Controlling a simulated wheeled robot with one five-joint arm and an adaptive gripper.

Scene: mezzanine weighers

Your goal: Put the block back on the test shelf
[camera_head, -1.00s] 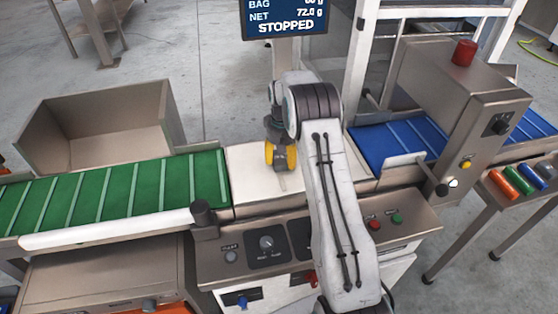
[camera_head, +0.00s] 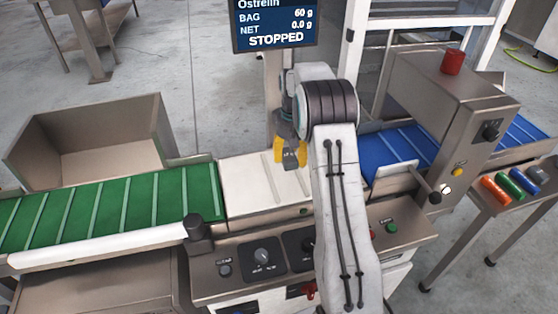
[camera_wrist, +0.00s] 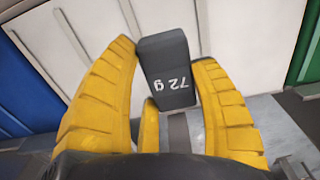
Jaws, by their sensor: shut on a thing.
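The block is dark grey and marked "72 g"; it shows in the wrist view (camera_wrist: 166,72) between my yellow fingers and in the head view (camera_head: 293,158) at the fingertips. My gripper (camera_head: 290,150) is shut on the block, and its fingers also show in the wrist view (camera_wrist: 168,95). It holds the block above the white weigh deck (camera_head: 245,190). The test shelf (camera_head: 499,203) is likely the small stand at the right, with orange, green, blue and grey pieces on it.
A green belt (camera_head: 140,205) lies left of the deck and a blue belt (camera_head: 385,155) right of it. A steel housing with a red button (camera_head: 452,62) stands over the blue belt. The display (camera_head: 275,22) reads NET 0.0 g, STOPPED. A steel bin (camera_head: 95,140) is behind the green belt.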

